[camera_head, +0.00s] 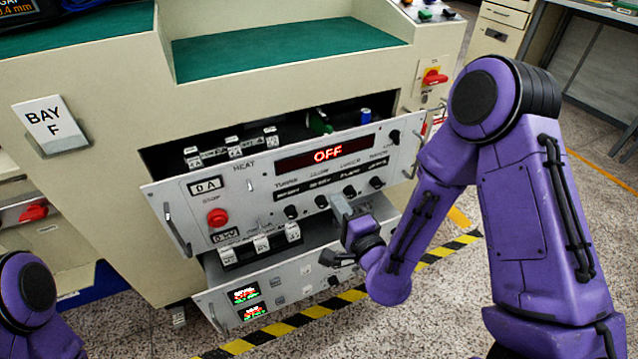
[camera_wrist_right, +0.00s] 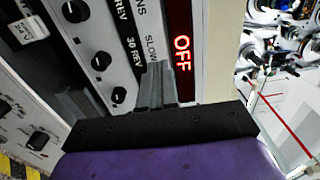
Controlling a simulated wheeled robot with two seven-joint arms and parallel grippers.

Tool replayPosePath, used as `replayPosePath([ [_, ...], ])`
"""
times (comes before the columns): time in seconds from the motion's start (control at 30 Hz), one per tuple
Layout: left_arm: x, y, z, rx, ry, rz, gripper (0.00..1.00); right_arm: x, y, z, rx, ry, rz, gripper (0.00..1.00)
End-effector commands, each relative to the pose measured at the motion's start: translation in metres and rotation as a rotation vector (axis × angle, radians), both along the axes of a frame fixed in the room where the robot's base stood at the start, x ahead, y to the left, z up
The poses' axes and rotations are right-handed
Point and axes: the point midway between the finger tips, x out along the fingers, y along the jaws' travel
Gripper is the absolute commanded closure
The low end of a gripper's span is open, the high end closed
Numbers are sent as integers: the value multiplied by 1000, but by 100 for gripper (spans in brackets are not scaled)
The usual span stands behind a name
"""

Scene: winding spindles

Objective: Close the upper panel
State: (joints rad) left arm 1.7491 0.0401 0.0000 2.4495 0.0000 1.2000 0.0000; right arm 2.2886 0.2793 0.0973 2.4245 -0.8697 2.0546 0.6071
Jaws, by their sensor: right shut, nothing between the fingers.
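The upper panel (camera_head: 240,190) is a grey drawer front with a red "OFF" display, a red stop button and several black knobs. It stands pulled out from the cream cabinet, with a dark gap behind its top edge. My right gripper (camera_head: 341,207) is shut and empty, its fingertips at the panel's face by the lower row of knobs. In the right wrist view the shut fingers (camera_wrist_right: 156,85) point at the panel face (camera_wrist_right: 125,62) beside the display; whether they touch it I cannot tell. Only part of my left arm shows, without its gripper.
A lower panel (camera_head: 285,284) with small lit displays is also pulled out, below the upper one. Metal handles (camera_head: 177,230) stick out at the panel ends. A red rotary switch (camera_head: 434,77) sits on the cabinet at right. Striped floor tape (camera_head: 320,308) runs in front.

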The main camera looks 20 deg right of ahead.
Motion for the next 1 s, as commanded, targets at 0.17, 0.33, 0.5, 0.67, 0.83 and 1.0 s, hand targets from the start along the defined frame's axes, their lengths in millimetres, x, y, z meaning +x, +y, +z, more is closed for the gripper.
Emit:
replayPosePath([
  [0.17, 0, 0, 10, 0, 0, 0, 57, 40, 1, 3, -3, 2, -1, 100],
  [0.33, 0, 0, 12, 0, 0, 0, 57, 75, 3, 1, -5, 4, 0, 100],
  [0.5, 0, 0, 13, 0, 0, 0, 57, 97, 4, 0, -4, 4, 0, 100],
  [0.67, 0, 0, 13, 0, 0, 0, 57, 104, 4, 0, -4, 6, 0, 100],
  [0.83, 0, 0, 13, 0, 0, 0, 57, 104, 4, 0, -4, 6, 0, 100],
  [1.0, 0, 0, 13, 0, 0, 0, 57, 104, 3, 0, -5, 6, -2, 100],
])
